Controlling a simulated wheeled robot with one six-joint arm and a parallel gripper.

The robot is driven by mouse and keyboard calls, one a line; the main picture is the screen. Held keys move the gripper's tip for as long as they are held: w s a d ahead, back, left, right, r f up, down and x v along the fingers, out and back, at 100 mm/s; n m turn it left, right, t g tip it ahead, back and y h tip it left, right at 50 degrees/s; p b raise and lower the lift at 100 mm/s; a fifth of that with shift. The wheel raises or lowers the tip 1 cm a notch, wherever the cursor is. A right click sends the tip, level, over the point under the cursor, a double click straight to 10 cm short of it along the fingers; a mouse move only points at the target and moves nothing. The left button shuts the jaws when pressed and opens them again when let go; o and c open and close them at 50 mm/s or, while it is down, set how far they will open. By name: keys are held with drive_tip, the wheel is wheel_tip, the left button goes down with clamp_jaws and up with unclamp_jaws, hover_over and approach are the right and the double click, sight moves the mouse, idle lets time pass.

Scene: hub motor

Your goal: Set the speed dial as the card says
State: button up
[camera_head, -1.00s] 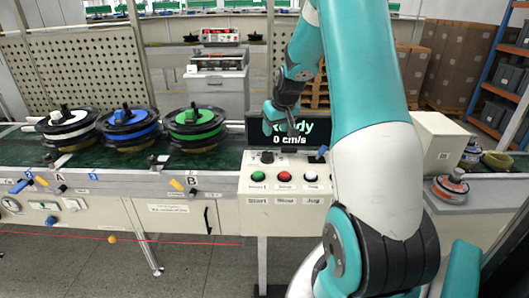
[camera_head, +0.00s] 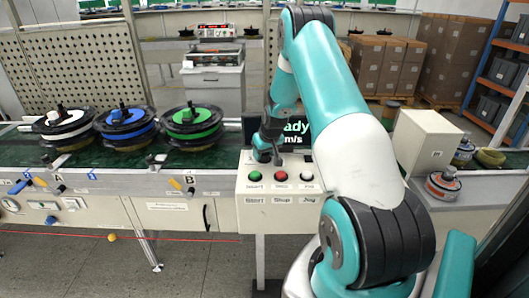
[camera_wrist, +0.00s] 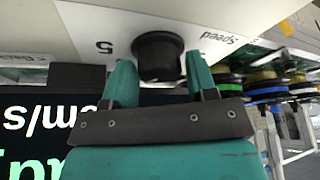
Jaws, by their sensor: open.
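The speed dial (camera_wrist: 157,58) is a black round knob on a white panel in the wrist view, with "speed" and a "5" printed beside it, upside down. My gripper (camera_wrist: 160,68) is open, with one teal finger on each side of the dial and a gap at both sides. I cannot tell how deep the fingers reach around it. In the head view my gripper (camera_head: 269,155) is at the control box (camera_head: 280,212), above its green button, and the dial is hidden. I cannot make out the dial's pointer or the card.
The box front carries green (camera_head: 255,176), red (camera_head: 281,176) and white (camera_head: 306,176) buttons. A dark display (camera_head: 297,128) stands behind, partly covered by my arm. Hub motors (camera_head: 193,121) sit on the conveyor at left. A white box (camera_head: 425,140) stands at right.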

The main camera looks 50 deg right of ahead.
drive_tip(key=c, duration=0.6)
drive_tip(key=shift+c, duration=0.2)
drive_tip(key=shift+m+b, duration=0.3)
drive_tip(key=shift+m, duration=0.1)
drive_tip(key=m+h+b, duration=0.1)
drive_tip(key=m, duration=0.1)
drive_tip(key=m+g+b, duration=0.1)
drive_tip(key=m, duration=0.1)
drive_tip(key=shift+w+a+f+m+h+b, duration=0.1)
drive_tip(key=shift+m+h+b, duration=0.2)
drive_tip(key=shift+h, duration=0.1)
drive_tip(key=m+g+b, duration=0.1)
drive_tip(key=m, duration=0.1)
drive_tip(key=m+h+b, duration=0.1)
drive_tip(key=m, duration=0.1)
drive_tip(key=shift+m+g, duration=0.4)
drive_tip(key=o, duration=0.6)
drive_tip(key=shift+o, duration=0.2)
